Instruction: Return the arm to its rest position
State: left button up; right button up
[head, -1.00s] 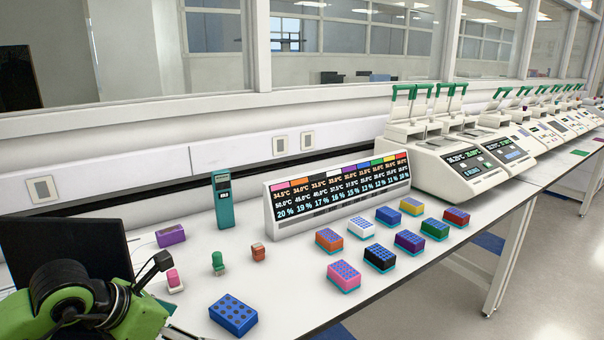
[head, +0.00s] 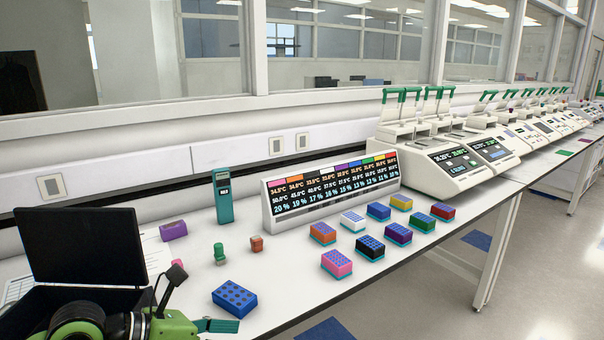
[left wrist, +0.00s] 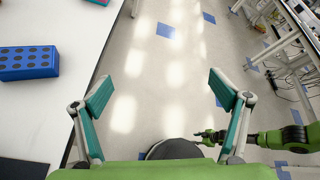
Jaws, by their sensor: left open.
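My left arm shows at the lower left of the head view, with one teal finger of the left gripper (head: 217,325) at the bottom edge, in front of the blue block. In the left wrist view the left gripper (left wrist: 160,88) has its two teal fingers spread wide with nothing between them, over the floor beside the bench edge. The blue block with dark holes (head: 234,299) lies on the bench, clear of the fingers; it also shows in the left wrist view (left wrist: 28,63). My right arm, green and black, shows there too; its gripper (left wrist: 208,136) is too small to read.
The white bench (head: 290,290) holds several coloured tube racks, a display panel (head: 330,190), a teal device (head: 223,197) and thermal cyclers (head: 440,150). A black open-lidded case (head: 80,245) stands behind my left arm. The floor in front of the bench is clear.

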pick_arm(q)
jog(key=s+d+r+n+t+h, duration=0.2)
jog(key=s+d+r+n+h, duration=0.15)
jog(key=d+r+h, duration=0.4)
jog(key=w+a+r+n+t+y, duration=0.4)
jog(key=a+r+n+t, duration=0.35)
jog(key=n+t, duration=0.4)
jog(key=w+a+f+n+y, duration=0.3)
jog(key=a+f+n+y, duration=0.85)
jog(key=n, duration=0.55)
jog(key=s+a+f+n+g+y, duration=0.2)
jog(key=a+f+n+g+y, duration=0.25)
jog(key=f, duration=0.55)
jog(key=s+d+f+n+g+h, duration=0.1)
jog(key=s+d+f+n+g, duration=0.1)
jog(key=s+f+g, duration=0.7)
jog(key=s+d+f+n+g+h, duration=0.1)
jog(key=s+d+f+n+g, duration=0.15)
jog(key=s+f, duration=1.1)
notch_tip(320, 180, down, 24)
jog(key=s+g, duration=0.1)
jog(key=s, duration=0.2)
jog(key=s+a+f+g, duration=0.1)
jog(key=s+a+f, duration=0.1)
jog(key=s+f, duration=1.4)
jog(key=shift+s+a+f, duration=0.15)
jog(key=shift+s+a, duration=0.2)
jog(key=shift+a, duration=0.05)
